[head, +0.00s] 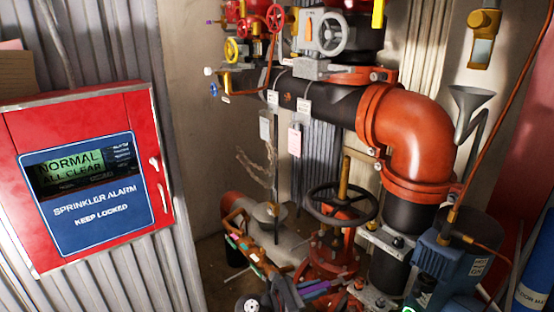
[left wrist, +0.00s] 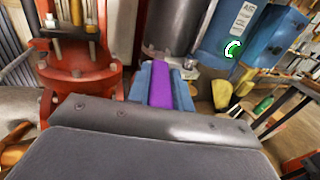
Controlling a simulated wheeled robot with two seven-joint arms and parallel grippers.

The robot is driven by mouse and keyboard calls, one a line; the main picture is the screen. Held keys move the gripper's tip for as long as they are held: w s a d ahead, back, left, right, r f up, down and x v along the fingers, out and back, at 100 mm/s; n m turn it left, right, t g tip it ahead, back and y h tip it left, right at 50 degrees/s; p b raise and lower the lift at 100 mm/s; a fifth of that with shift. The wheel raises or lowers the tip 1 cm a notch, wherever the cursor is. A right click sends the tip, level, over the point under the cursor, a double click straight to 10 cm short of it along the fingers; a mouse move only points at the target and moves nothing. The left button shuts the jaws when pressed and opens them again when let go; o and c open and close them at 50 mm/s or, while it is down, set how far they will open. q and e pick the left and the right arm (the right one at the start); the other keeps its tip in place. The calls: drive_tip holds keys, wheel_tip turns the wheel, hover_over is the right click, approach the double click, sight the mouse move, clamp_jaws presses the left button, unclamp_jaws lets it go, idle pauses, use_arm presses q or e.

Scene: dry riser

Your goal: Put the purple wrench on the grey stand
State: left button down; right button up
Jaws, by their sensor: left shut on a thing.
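My left gripper (head: 318,291) is low in the middle of the head view, in front of the red valve body. It is shut on the purple wrench (head: 313,286). In the left wrist view the purple wrench (left wrist: 162,88) shows as a purple bar between the two blue-grey fingers (left wrist: 163,92); its far end is hard to make out. A grey round plate (head: 268,213) on a thin post stands left of the black handwheel and may be the grey stand; I cannot tell for sure. The gripper is below and right of it, apart from it. My right gripper is not in view.
A black handwheel (head: 342,204) on a red valve (head: 327,258) stands just behind the gripper. A blue pump unit (head: 447,265) is at right. An orange rack (head: 238,220) with coloured tools is at left. A red alarm box (head: 85,175) fills the left side.

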use_arm(q)
drive_tip(key=w+a+f, duration=0.1)
drive_tip(key=a+f, duration=0.3)
drive_tip(key=a, duration=0.6)
drive_tip(key=w+a+f, duration=0.1)
drive_tip(key=a+f, duration=0.4)
drive_tip(key=a, duration=0.6)
drive_tip(key=shift+s+a+r+n+t+y, duration=0.9)
drive_tip(key=shift+r+n+t+y, duration=2)
drive_tip(key=shift+r+t, duration=1.2)
drive_tip(key=s+a+r+n+t+y, duration=0.2)
drive_tip(key=s+a+n+y, duration=0.3)
drive_tip(key=a+n+y, duration=0.3)
drive_tip(key=shift+a+r+t+y, duration=0.4)
drive_tip(key=shift+t+y, duration=0.3)
drive_tip(key=shift+y, duration=0.9)
